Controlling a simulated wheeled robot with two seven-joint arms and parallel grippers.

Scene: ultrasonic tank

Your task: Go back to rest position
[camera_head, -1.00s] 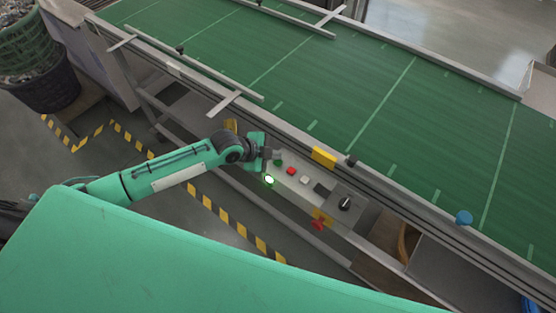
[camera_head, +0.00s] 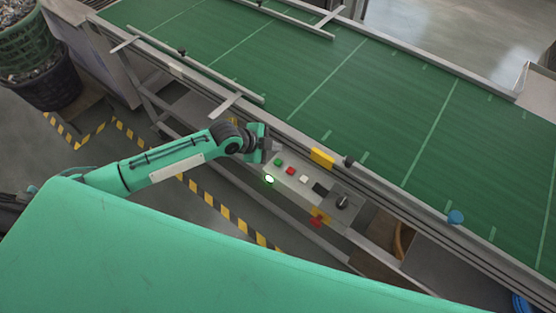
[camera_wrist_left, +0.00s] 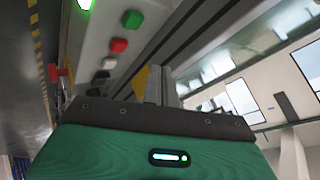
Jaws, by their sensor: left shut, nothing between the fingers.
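My left gripper (camera_head: 268,145) is shut and empty, beside the conveyor's side rail, just above and left of the control panel (camera_head: 325,178) in the head view. In the left wrist view the gripper (camera_wrist_left: 160,88) points past the panel's buttons and touches none. The panel carries a green button (camera_head: 278,162), a red button (camera_head: 290,171), a white button (camera_head: 304,180) and a black knob (camera_head: 342,202). A green lamp (camera_head: 269,179) glows on the panel's front. My right gripper is not in view.
The green conveyor belt (camera_head: 390,95) runs behind the panel, with metal guides along its edge. A red emergency stop (camera_head: 316,221) sticks out below. Open floor lies left of the frame.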

